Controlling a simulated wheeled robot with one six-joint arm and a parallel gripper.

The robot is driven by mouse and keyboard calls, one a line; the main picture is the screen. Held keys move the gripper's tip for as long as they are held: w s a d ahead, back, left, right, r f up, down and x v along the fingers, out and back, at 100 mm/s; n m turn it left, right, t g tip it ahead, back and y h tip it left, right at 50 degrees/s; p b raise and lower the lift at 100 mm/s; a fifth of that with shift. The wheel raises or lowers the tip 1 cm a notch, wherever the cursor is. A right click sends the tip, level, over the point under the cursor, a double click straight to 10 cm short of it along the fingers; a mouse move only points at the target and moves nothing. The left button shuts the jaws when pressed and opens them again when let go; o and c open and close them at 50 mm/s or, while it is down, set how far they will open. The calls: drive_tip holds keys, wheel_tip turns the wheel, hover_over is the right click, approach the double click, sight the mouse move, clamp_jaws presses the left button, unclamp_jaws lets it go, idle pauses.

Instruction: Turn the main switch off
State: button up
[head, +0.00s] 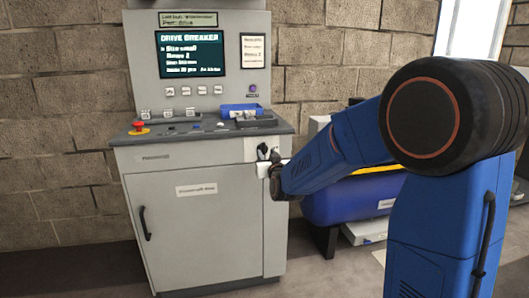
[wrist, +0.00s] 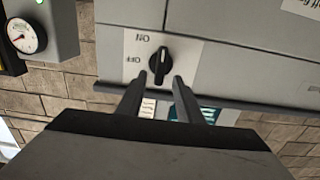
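The main switch is a black rotary knob (wrist: 159,62) on a pale plate marked ON and OFF. In the wrist view the knob stands about upright, with ON above it and OFF to its left. In the head view the switch (head: 262,152) is at the upper right of the grey cabinet front, partly hidden by my gripper. My gripper (wrist: 160,80) is open and empty. Its two fingertips lie either side of the knob's lower end in the wrist view; I cannot tell whether they touch it. In the head view my gripper (head: 272,165) is close to the cabinet front.
A door handle (head: 145,223) sticks out at the left. A blue tank (head: 340,203) stands right of the cabinet. A gauge (wrist: 24,37) shows in the wrist view.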

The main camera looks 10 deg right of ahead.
sight(264, 150)
drive_tip(key=shift+w, duration=2.05)
clamp_jaws()
